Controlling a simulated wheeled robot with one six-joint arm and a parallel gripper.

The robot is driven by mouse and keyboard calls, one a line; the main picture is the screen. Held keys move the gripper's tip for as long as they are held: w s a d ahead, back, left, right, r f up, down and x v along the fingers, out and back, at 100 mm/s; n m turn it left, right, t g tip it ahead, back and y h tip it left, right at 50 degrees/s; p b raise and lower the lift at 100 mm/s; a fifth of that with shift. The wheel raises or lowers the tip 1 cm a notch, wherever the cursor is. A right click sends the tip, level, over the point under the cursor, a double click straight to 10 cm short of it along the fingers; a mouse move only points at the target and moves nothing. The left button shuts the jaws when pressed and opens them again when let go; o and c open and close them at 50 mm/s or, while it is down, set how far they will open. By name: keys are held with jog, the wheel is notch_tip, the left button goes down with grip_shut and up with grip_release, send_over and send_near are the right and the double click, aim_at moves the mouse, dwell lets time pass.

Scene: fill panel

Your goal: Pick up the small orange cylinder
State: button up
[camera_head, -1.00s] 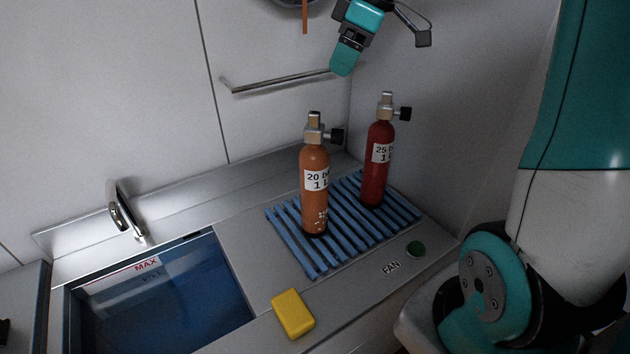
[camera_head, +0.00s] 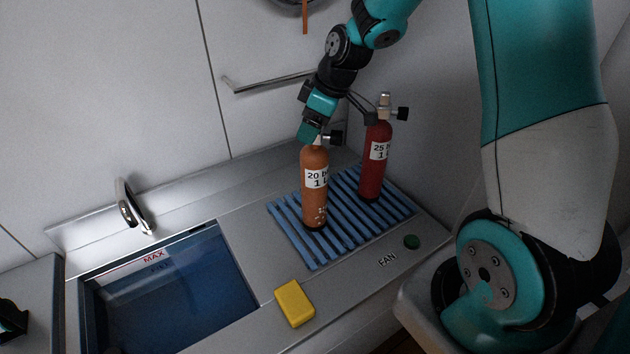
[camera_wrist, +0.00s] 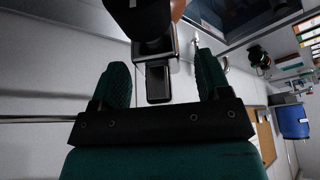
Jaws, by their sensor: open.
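The small orange cylinder (camera_head: 314,190) stands upright on the blue slatted mat, with a white label and a metal valve on top. My gripper (camera_head: 309,139) is at its valve, coming from above, and hides most of the valve in the head view. In the wrist view my gripper (camera_wrist: 165,85) is open, with a finger on each side of the metal valve (camera_wrist: 158,80). Only a sliver of the orange body (camera_wrist: 178,10) shows at the top there. I cannot tell whether the fingers touch the valve.
A red cylinder (camera_head: 374,160) with a black side knob stands close on the right. The blue mat (camera_head: 345,240) lies beside a basin (camera_head: 175,300) of blue water. A yellow sponge (camera_head: 294,303) and a green button (camera_head: 411,242) are in front. A wall rail (camera_head: 265,84) is behind.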

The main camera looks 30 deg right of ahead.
jog(key=shift+f, duration=0.15)
grip_shut()
jog(key=shift+w, duration=0.15)
jog(key=shift+r, duration=0.3)
